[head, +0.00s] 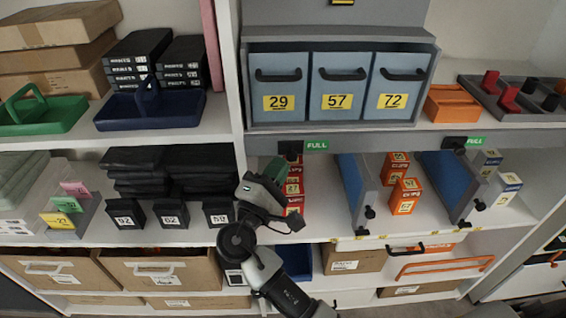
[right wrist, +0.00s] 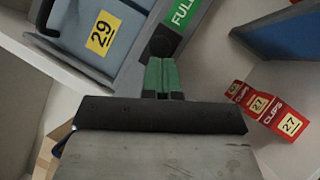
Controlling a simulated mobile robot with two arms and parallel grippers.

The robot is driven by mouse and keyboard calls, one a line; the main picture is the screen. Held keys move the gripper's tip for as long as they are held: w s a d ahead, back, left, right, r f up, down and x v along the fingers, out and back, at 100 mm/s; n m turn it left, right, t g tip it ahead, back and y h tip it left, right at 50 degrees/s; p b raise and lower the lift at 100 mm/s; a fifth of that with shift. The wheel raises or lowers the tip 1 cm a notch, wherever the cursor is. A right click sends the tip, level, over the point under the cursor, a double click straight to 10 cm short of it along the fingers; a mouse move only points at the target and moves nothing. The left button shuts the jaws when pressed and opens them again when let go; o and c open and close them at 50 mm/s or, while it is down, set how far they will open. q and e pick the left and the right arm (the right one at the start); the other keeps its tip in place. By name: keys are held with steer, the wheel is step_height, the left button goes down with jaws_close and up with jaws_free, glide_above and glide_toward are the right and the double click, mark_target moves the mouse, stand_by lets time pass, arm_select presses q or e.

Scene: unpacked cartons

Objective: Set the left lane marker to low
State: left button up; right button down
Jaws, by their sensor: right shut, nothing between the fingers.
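The left lane marker (head: 317,146) is a green strip reading FULL on the grey shelf edge, with a black knob (head: 290,148) at its left end. In the right wrist view the marker (right wrist: 182,12) is cut by the top edge, and its knob (right wrist: 163,42) sits just beyond my fingertips. My right gripper (head: 277,166) has green fingers, shut and empty, just below the knob; they also show in the wrist view (right wrist: 162,74). I cannot tell whether they touch the knob. My left gripper is not in view.
Blue bins (head: 280,88) numbered 29, 57 and 72 stand above the marker. Red CLIPS boxes (right wrist: 268,107) stand in the lane below, right of my gripper. A blue divider (head: 358,186) is further right. A second FULL marker (head: 474,142) is at right.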

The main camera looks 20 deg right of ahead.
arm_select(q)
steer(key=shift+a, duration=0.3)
arm_select(e)
steer(key=shift+s+r, duration=0.1)
steer(key=shift+s, duration=0.05)
steer(key=s+d, duration=0.1)
steer(key=d, duration=0.4)
steer(key=shift+s+d, duration=0.3)
steer(key=shift+d, duration=0.1)
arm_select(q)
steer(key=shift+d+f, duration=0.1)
